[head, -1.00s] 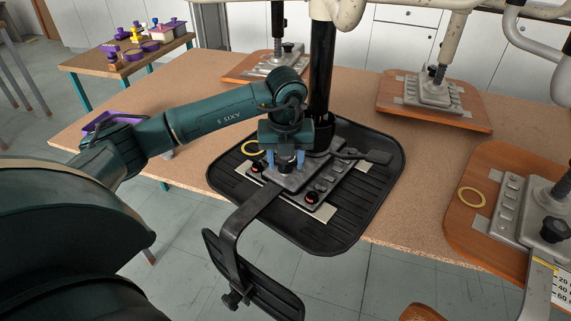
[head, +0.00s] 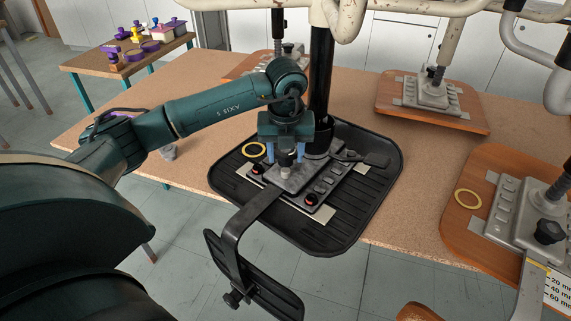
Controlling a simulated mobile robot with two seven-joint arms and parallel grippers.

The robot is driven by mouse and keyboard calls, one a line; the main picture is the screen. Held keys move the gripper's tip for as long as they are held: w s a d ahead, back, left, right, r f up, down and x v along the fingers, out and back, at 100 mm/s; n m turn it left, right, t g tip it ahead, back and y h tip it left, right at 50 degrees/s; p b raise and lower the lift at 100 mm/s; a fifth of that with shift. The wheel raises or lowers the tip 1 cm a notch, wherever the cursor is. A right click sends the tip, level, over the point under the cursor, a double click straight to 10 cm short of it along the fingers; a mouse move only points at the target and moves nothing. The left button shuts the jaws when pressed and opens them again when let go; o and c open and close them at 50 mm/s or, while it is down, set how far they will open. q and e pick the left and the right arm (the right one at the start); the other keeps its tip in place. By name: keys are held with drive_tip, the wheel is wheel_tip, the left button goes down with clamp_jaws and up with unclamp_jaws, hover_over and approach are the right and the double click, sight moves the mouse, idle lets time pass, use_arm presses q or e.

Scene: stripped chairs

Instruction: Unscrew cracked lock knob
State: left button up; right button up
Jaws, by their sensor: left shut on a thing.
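A black upturned chair seat (head: 345,228) lies on the table with a grey metal mechanism plate (head: 268,189) on it. My left gripper (head: 286,157) points down over the plate. Its two blue fingers are shut on a dark knob (head: 287,159). A short pale post (head: 285,172) shows just below the knob, above the plate. Any crack in the knob is too small to see. Two other dark knobs with red marks sit at the plate's left (head: 256,169) and front right (head: 311,199). My right gripper is not in view.
A yellow ring (head: 253,150) lies on the seat's left part. A black post rises behind the gripper, and a bent black bracket (head: 230,245) juts forward past the table edge. Other chair bases on wooden boards (head: 430,108) stand right. Bare table (head: 345,88) lies behind.

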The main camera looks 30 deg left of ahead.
use_arm(q)
drive_tip(key=shift+r+p, duration=1.45)
drive_tip(key=shift+r, duration=1)
